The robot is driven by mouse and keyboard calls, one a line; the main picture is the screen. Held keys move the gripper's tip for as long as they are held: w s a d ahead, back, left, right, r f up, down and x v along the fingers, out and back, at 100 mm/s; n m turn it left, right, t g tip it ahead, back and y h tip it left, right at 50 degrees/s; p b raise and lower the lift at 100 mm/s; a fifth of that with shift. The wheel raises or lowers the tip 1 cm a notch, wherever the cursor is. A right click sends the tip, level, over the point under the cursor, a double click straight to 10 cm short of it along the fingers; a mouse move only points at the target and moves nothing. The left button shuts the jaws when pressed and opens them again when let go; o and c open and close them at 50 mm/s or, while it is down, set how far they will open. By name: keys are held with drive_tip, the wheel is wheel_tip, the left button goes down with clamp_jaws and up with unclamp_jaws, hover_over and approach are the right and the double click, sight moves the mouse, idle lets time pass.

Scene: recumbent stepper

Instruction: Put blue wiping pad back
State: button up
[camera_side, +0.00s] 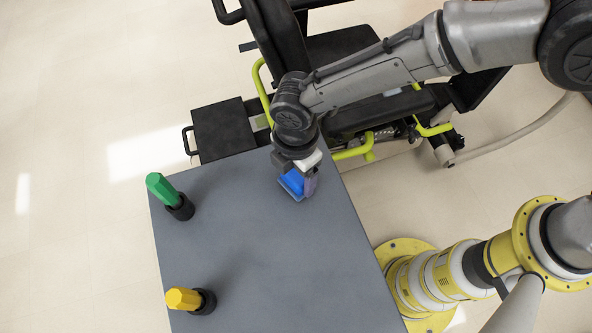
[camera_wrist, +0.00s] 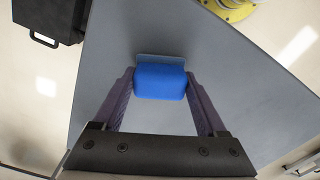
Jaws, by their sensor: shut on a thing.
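The blue wiping pad (camera_side: 292,183) is at the top right part of the grey table in the side view, partly hidden by my gripper (camera_side: 303,188). In the wrist view the blue pad (camera_wrist: 160,82) sits between the two purple fingers of my gripper (camera_wrist: 161,84), which are shut on its sides. A flat grey-blue strip (camera_wrist: 160,59) shows along the pad's far edge. I cannot tell whether the pad touches the table or is slightly above it.
The grey table (camera_side: 260,255) is mostly bare. A green handle (camera_side: 160,188) and a yellow handle (camera_side: 183,299) stand in black holders at its left side. A black and lime-green stepper machine (camera_side: 345,105) stands behind the table. A yellow-and-white arm (camera_side: 440,275) stands at the right.

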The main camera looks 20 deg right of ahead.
sight(296, 173)
drive_tip(key=shift+f, duration=0.15)
drive_tip(key=o, duration=1.1)
wheel_tip(296, 173, up, 12)
drive_tip(key=shift+r, duration=0.15)
drive_tip(key=shift+r, duration=0.1)
